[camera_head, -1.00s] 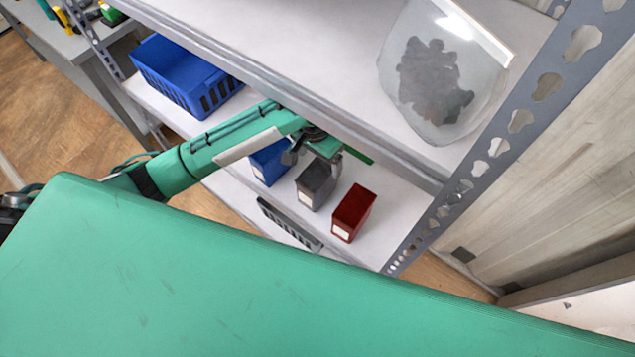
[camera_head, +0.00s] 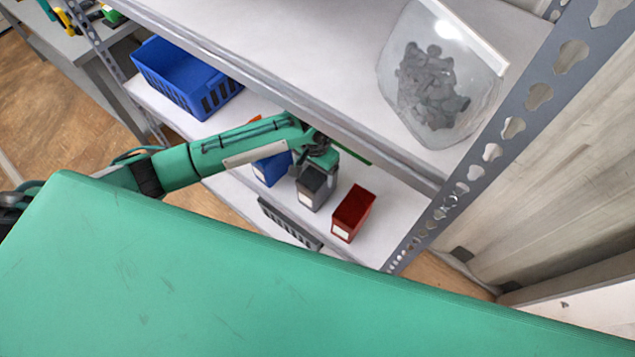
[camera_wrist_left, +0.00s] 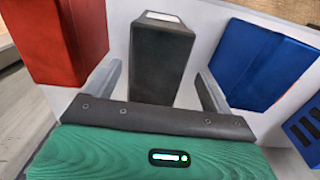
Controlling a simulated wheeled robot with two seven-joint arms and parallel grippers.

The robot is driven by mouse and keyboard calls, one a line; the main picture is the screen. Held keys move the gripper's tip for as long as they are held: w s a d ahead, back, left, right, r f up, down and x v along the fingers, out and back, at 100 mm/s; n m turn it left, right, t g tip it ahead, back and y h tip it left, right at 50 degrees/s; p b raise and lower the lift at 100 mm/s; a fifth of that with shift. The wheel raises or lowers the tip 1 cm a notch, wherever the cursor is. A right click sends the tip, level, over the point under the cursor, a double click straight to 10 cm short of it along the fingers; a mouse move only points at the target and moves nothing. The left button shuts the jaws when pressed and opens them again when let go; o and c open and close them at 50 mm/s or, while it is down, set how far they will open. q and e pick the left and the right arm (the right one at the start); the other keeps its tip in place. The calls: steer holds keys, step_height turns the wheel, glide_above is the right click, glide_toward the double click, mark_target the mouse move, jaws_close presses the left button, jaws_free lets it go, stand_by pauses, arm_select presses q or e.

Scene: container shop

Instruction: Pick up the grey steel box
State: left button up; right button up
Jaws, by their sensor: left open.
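The grey steel box (camera_head: 313,190) is dark grey and stands on the lower shelf, between a blue box and a red box. My left gripper (camera_head: 316,172) is at the grey box, and part of the box's top is hidden behind it. In the left wrist view the grey box (camera_wrist_left: 161,62) shows ahead, between the two spread fingers of the open left gripper (camera_wrist_left: 158,85). I cannot tell whether either finger touches it. My right gripper is not in view.
The red box (camera_head: 351,212) and the blue box (camera_head: 268,170) stand close on either side. The upper shelf (camera_head: 290,60) overhangs my left arm and carries a clear bin (camera_head: 415,115) of dark pieces. A blue crate (camera_head: 165,88) stands at the shelf's left. A perforated post (camera_head: 512,128) rises at right.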

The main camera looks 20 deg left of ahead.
arm_select(q)
steer(key=f, duration=0.4)
steer(key=shift+d+p, duration=0.25)
steer(key=shift+p, duration=0.15)
steer(key=shift+w, duration=0.1)
steer(key=c, duration=1.5)
